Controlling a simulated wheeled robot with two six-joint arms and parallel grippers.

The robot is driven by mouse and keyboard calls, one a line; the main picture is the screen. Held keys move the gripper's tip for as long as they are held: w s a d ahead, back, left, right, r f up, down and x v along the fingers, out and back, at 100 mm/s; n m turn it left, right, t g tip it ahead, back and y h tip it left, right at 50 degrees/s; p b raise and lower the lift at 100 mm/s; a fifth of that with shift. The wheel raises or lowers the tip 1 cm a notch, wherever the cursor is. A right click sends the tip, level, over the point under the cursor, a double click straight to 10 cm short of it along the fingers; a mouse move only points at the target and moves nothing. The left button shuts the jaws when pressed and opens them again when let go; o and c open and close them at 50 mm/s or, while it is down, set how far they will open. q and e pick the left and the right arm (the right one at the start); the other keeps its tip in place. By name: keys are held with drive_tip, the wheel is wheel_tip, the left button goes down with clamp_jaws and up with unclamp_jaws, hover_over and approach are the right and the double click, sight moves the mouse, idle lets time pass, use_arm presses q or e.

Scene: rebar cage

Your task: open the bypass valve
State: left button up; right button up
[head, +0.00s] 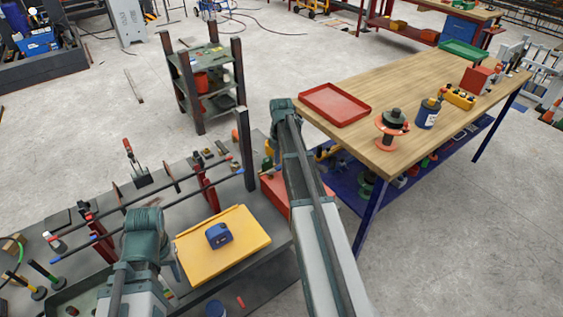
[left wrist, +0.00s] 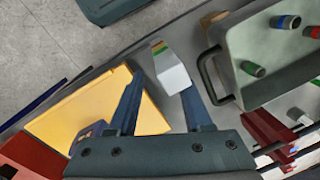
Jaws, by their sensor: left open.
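I cannot pick out a bypass valve for certain in either view. My left gripper (left wrist: 160,86) is open in the left wrist view, its two fingers apart. A pale block (left wrist: 173,76) with coloured stripes shows between and beyond the fingertips, and I see no grip on it. In the head view the left arm reaches over the low bench (head: 262,277) beside a yellow board (head: 205,258), and its fingers are mostly hidden by the arm. My right arm stretches over the bench's right end towards the wooden table. Its gripper cannot be made out.
A blue item (head: 219,235) lies on the yellow board. Dark bars on red stands (head: 205,186) run across the bench behind it. A grey tray (left wrist: 233,45) with a dark handle holds several coloured cylinders. A wooden table (head: 400,92) with a red tray (head: 335,105) stands right.

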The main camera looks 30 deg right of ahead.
sight(281, 166)
drive_tip(key=shift+r, duration=0.1)
idle(0.3)
wheel_tip(281, 166, up, 14)
drive_tip(key=p, duration=1.3)
drive_tip(key=shift+f+p, duration=0.2)
drive_tip(key=shift+p, duration=0.2)
drive_tip(key=shift+s, duration=0.1)
